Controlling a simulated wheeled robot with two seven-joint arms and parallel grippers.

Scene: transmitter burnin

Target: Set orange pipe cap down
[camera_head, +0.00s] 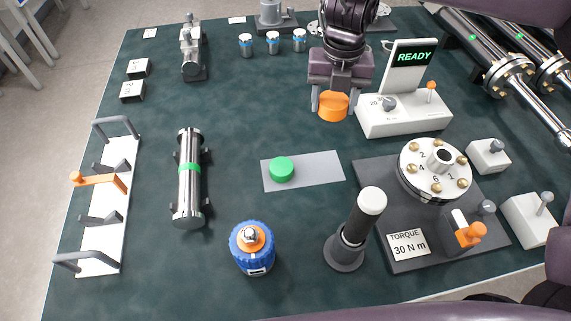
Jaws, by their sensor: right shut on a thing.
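My right gripper (331,101) comes in from the top of the head view and points down. It is shut on the orange pipe cap (333,106), a short round orange piece. The cap appears held above the dark green table, just left of the white READY console. The exact gap below it cannot be told. A grey rectangular mat (318,170) lies nearer, below the cap in the picture. A green cap (281,169) sits on the left part of that mat; its right part is bare. My left gripper is not in view.
A white console (405,119) with a READY screen stands right of the gripper. A numbered flange (436,171) stands on a dark plate at right. Three small jars (273,42) stand behind.

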